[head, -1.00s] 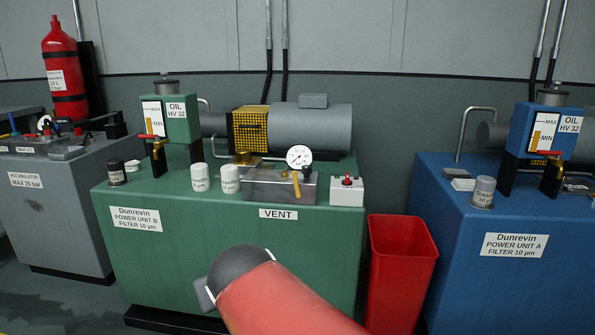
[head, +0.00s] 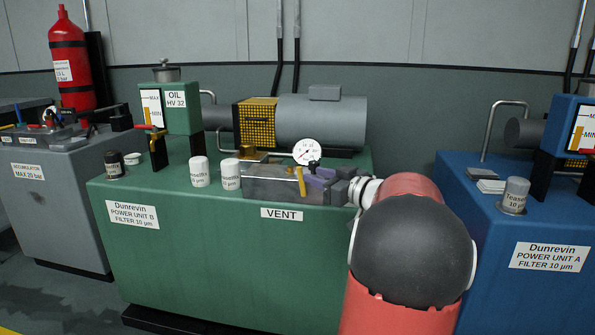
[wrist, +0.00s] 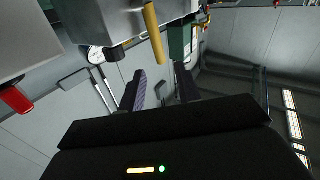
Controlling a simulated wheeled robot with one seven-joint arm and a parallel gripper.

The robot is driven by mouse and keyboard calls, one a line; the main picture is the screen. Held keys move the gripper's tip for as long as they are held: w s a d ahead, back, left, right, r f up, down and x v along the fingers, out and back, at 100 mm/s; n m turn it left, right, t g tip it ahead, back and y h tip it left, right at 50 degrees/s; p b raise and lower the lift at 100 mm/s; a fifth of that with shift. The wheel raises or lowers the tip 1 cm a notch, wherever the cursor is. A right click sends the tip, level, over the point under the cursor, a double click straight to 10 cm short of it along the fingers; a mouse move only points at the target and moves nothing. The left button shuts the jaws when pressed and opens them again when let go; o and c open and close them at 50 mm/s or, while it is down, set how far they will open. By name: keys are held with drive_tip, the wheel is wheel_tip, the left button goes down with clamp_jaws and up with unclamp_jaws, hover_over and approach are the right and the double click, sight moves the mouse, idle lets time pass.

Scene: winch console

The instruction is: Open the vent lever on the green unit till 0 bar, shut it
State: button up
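The green unit (head: 215,250) has a VENT label on its front. Above the label, a grey valve block carries the yellow vent lever (head: 301,182), which hangs down at the block's front. The lever shows large in the wrist view (wrist: 153,33). A round white gauge (head: 306,152) stands behind the block; its reading is too small to tell. My gripper (head: 318,174) is at the block's right, close to the lever. In the wrist view its two dark fingers (wrist: 160,72) are apart, with the lever's free end just beyond the tips, not clearly between them.
Two white filter cans (head: 230,173) stand left of the block. The blue unit (head: 500,235) is at right, a grey accumulator unit (head: 65,200) at left.

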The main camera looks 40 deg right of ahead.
sight(301, 170)
drive_tip(key=w, duration=0.4)
drive_tip(key=w+a, duration=0.1)
drive_tip(key=w, duration=0.1)
drive_tip(key=shift+w, duration=0.35)
clamp_jaws()
